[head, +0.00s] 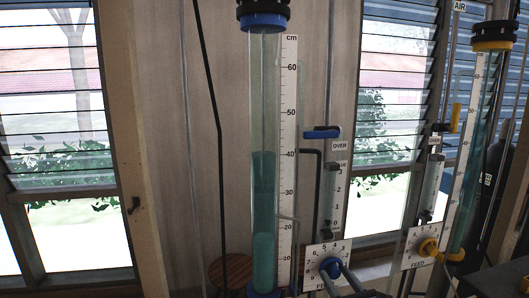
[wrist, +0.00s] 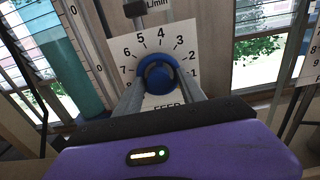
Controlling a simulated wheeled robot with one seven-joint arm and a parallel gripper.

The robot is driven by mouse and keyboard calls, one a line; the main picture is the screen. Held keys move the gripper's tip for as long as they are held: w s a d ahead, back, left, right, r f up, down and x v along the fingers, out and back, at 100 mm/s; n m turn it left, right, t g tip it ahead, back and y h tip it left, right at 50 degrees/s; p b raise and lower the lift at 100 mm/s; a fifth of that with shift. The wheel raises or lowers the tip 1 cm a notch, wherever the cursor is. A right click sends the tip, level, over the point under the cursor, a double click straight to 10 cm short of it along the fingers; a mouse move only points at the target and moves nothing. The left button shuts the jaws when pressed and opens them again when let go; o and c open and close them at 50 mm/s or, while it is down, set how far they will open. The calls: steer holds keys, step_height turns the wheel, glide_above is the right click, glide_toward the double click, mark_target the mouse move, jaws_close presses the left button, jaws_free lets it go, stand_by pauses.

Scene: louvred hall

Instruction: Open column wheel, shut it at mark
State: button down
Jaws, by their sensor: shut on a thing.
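A tall clear column (head: 264,90) with a blue-and-black cap stands at the centre of the head view. Its teal liquid (head: 264,190) reaches about 40 on the cm scale (head: 288,110); the lowest part looks paler. A thin pale bar (head: 287,217) crosses the scale between 20 and 30. The blue feed wheel (head: 331,267) sits on a white numbered dial plate lettered FEED; it also shows in the wrist view (wrist: 158,76). My gripper (wrist: 158,82) is shut on this wheel, one finger on each side. I cannot read a pointer on it.
A small flow gauge (head: 333,195) stands above the dial, under a blue OVER lever (head: 322,133). A second column (head: 470,160) with a yellow feed wheel (head: 428,248) stands at the right. Louvred windows (head: 60,100) and thin pipes lie behind.

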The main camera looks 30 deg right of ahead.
steer(key=c, duration=0.6)
jaws_free()
steer(key=shift+w+a+r, duration=0.25)
steer(key=shift+w+r, duration=0.1)
steer(key=shift+w, duration=0.25)
steer(key=shift+s+a+f, duration=0.25)
steer(key=shift+s+f, duration=0.15)
steer(key=shift+s, duration=0.3)
steer(key=shift+d+v, duration=0.15)
steer(key=shift+v, duration=1.1)
steer(key=shift+d+v, duration=0.2)
steer(key=shift+v, duration=1.05)
steer(key=shift+s+r, duration=0.1)
steer(key=shift+s, duration=0.05)
steer(key=b+v, duration=0.1)
steer(key=v, duration=0.6)
steer(key=shift+s+b, duration=0.3)
steer(key=shift+s, duration=0.1)
steer(key=shift+a, duration=0.15)
